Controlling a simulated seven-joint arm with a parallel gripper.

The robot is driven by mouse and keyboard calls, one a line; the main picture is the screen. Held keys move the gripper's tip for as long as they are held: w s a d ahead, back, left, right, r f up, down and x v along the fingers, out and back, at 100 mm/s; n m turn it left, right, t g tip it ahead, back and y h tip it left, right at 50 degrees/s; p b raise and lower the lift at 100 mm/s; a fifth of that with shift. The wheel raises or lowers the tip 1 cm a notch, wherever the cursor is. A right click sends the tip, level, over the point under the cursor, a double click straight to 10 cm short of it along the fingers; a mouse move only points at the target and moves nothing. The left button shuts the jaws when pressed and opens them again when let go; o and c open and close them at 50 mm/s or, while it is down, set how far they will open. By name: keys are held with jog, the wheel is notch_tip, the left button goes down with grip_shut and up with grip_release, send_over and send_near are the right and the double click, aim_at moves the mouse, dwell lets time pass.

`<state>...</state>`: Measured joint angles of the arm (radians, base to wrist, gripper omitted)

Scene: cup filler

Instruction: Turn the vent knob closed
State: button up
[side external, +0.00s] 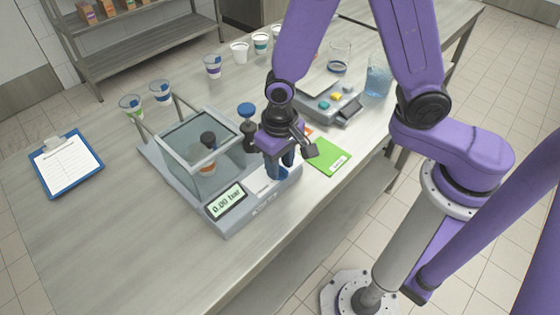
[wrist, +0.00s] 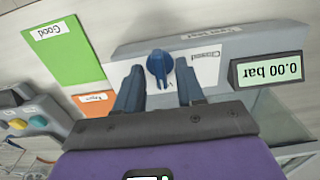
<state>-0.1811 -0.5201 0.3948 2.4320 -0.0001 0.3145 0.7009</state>
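The vent knob (wrist: 159,66) is blue and sits on a white label plate on the front panel of a grey machine (side external: 155,158). Its pointer faces toward my gripper in the wrist view, and upside-down lettering, seemingly "Closed", is beside it at the right. My gripper (side external: 281,170) points down over the panel. In the wrist view its two dark blue fingers stand apart, one on each side of the knob, with visible gaps. In the side view the fingers mostly hide the knob. The display (wrist: 270,70) reads 0.00 bar, also in the side view (side external: 226,201).
A clear chamber (side external: 190,150) holds a dark-topped cup. A green "Good" card (side external: 332,158) and an orange card (wrist: 92,104) lie beside the machine. A button box (side external: 330,105), several cups and a clipboard (side external: 65,165) are on the table.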

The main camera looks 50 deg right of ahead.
grip_shut()
jog(key=shift+n, duration=0.3)
jog(key=n, duration=1.3)
jog(key=shift+n, duration=2.1)
